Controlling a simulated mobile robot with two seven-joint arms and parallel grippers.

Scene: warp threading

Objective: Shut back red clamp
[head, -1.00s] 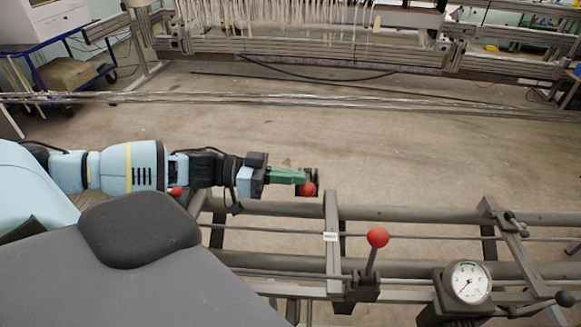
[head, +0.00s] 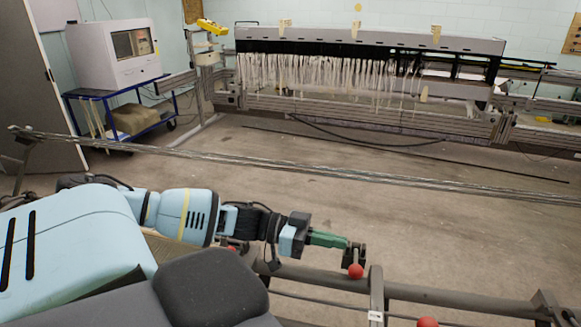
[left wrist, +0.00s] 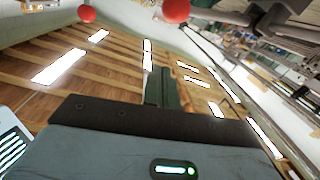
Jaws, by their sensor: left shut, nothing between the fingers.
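A red ball knob (head: 355,271) of a clamp sits on the frame's rear rail, just beyond my left gripper. Its dark bracket (head: 358,251) stands beside the fingertips. My left gripper (head: 344,241), with green fingers, is shut and empty, up and to the left of the knob. I cannot tell whether they touch, or whether the clamp is fully shut. In the left wrist view, the green fingers (left wrist: 162,88) are together, with one red knob (left wrist: 176,10) at the top and another (left wrist: 87,14) further left. My right gripper is out of view.
Another red knob (head: 427,322) is at the bottom edge, nearer me. One more (head: 230,248) is partly hidden behind my left arm. The rear rail (head: 430,295) runs to the right. Beyond it are a bundle of threads (head: 300,170), open floor and a loom (head: 370,90).

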